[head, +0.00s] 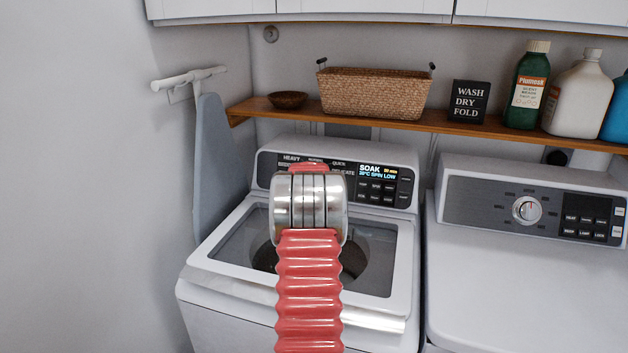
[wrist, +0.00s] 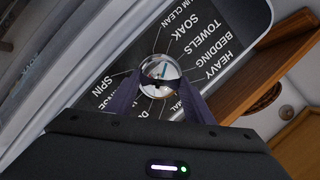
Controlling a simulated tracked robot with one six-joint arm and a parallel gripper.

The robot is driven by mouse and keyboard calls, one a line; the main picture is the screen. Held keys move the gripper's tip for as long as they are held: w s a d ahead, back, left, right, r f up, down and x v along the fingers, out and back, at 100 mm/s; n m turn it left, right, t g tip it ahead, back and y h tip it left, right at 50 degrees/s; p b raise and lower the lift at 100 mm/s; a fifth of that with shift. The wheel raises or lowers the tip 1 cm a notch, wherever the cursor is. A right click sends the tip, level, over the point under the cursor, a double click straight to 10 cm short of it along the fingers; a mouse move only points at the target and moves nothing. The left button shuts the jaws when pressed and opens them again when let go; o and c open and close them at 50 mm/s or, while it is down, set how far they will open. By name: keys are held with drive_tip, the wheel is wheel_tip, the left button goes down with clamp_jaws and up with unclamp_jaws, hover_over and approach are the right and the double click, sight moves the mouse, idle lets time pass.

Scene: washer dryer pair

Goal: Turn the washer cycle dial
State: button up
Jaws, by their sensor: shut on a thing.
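The washer (head: 220,318) is the left machine in the head view, with a black control panel (head: 386,187) at its back. Its display reads SOAK with a spin low line. My arm hides the dial and my gripper in that view. In the wrist view the round, shiny chrome dial (wrist: 160,74) sits on the black panel, ringed by cycle names such as SOAK, TOWELS, BEDDING, HEAVY and SPIN. My gripper (wrist: 161,88) is shut on the dial, with one dark finger on each side. The dial's pointer mark is not clear.
The dryer (head: 520,290) stands at the right with its own dial (head: 527,209). A wooden shelf (head: 450,122) above holds a wicker basket (head: 372,93), a small bowl, a sign and bottles. An ironing board (head: 216,165) hangs left of the washer.

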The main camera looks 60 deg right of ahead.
drive_tip(key=shift+w+a+f, duration=0.15)
drive_tip(key=shift+f, duration=0.2)
drive_tip(key=o, duration=0.8)
drive_tip(key=shift+c, duration=0.2)
drive_tip(key=shift+o, duration=1.4)
drive_tip(key=shift+r, duration=0.2)
drive_tip(key=shift+r, duration=0.1)
drive_tip(key=v, duration=1.3)
drive_tip(key=shift+a, duration=0.25)
drive_tip(key=shift+o, duration=0.2)
